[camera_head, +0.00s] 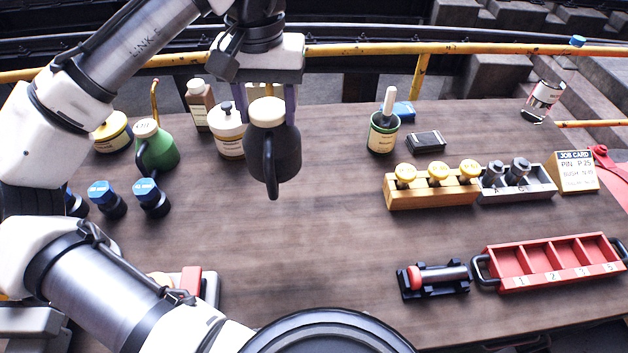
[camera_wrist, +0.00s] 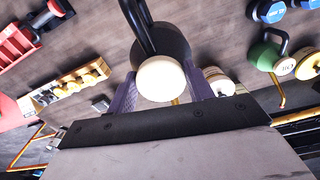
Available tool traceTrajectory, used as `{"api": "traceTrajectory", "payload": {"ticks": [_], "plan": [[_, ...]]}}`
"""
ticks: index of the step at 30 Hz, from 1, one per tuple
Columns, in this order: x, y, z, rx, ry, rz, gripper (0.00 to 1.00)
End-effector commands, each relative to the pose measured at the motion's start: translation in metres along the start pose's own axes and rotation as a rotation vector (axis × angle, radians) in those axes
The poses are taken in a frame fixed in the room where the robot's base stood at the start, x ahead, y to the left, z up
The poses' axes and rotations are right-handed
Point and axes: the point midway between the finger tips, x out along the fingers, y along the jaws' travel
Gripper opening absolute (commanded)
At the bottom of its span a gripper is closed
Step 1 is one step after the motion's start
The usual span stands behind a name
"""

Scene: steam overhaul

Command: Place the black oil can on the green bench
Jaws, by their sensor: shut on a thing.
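The black oil can (camera_head: 284,152) has a cream lid and a dark curved handle. My gripper (camera_head: 267,108) is shut on it, with one purple finger on each side just below the lid. The can hangs roughly upright over the back of the brown wooden bench top; its exact height above the wood is hard to tell. In the wrist view the can (camera_wrist: 172,42) sits between the fingers of my gripper (camera_wrist: 161,84), its cream lid toward the camera. I see no green bench in either view.
A green oil can (camera_head: 160,152), cream-lidded jar (camera_head: 229,132) and brown bottle (camera_head: 198,103) stand left of the held can. Blue-capped bottles (camera_head: 152,198) stand nearer. A wooden block (camera_head: 425,196) and red tray (camera_head: 552,262) are at right. The middle of the bench top (camera_head: 310,240) is clear.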

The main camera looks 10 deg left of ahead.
Motion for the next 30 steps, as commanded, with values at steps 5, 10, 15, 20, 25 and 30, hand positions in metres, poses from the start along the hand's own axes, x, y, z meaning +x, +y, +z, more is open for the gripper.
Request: {"api": "traceTrajectory", "payload": {"ticks": [5, 10, 15, 20, 25, 30], "plan": [[0.048, -0.001, 0.001, -0.001, -0.002, 0.0, 0.0], [0.084, 0.0, 0.0, 0.0, 0.001, -0.001, 0.0], [0.113, 0.0, 0.0, 0.0, 0.0, -0.001, 0.0], [0.134, 0.0, 0.0, 0.0, 0.002, -0.001, 0.0], [0.142, 0.0, 0.0, 0.0, 0.002, -0.001, 0.0], [0.149, 0.0, 0.0, 0.001, 0.001, -0.001, 0.0]]}}
